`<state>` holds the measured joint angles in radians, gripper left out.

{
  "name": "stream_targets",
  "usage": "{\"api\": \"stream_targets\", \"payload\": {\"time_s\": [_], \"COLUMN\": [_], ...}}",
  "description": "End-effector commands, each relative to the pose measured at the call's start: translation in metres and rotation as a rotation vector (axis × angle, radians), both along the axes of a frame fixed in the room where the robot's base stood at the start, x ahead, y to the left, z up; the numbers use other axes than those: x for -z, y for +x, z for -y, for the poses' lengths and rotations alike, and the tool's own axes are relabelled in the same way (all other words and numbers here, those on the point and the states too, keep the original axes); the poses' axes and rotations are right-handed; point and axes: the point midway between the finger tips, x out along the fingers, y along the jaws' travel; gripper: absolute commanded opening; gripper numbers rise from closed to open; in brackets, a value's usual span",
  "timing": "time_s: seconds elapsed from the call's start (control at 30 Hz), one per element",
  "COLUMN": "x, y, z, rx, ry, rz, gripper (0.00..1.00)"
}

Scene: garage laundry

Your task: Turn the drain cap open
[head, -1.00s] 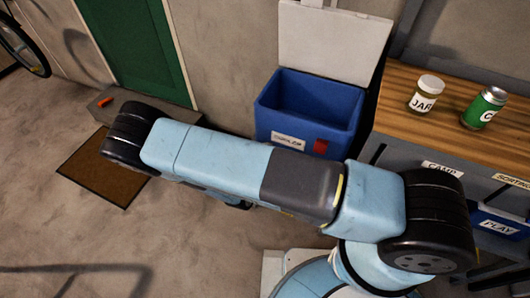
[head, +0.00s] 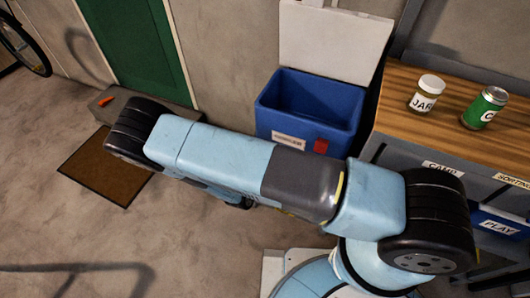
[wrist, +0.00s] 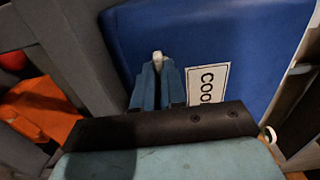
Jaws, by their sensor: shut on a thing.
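The blue cooler (head: 310,105) stands against the wall in the head view with its pale lid (head: 335,42) raised. Its blue wall (wrist: 235,40) and a white label (wrist: 208,84) starting "COO" fill much of the wrist view. My gripper (wrist: 158,68) is at that wall, left of the label, its blue fingers shut on a small pale piece, which I take to be the drain cap (wrist: 157,56). Only the tip of the cap shows; the fingers hide the rest, and its turn angle cannot be told. The head view does not show the fingertips, as my arm covers that area.
A wooden-topped bench (head: 405,75) at right holds a jar (head: 427,94) and a green can (head: 484,108). Grey bars (wrist: 65,55) and an orange thing (wrist: 42,108) lie left of my gripper in the wrist view. A brown mat (head: 95,172) lies on open floor at left.

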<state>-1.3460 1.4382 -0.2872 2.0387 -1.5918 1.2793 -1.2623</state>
Motion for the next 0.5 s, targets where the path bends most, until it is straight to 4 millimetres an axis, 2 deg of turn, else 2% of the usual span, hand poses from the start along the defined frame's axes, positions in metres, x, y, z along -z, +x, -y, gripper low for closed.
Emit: {"api": "stream_targets", "payload": {"time_s": [0.33,0.37,0.5], "x": [0.0031,0.0032,0.0025], "y": [-0.0015,-0.0015,-0.0013], "z": [-0.004,-0.0041,-0.0033], "rx": [-0.008,-0.008,-0.007], "ry": [0.002,0.002,0.001], "rz": [-0.009,-0.009,-0.007], "gripper": [0.0,0.11,0.25]}}
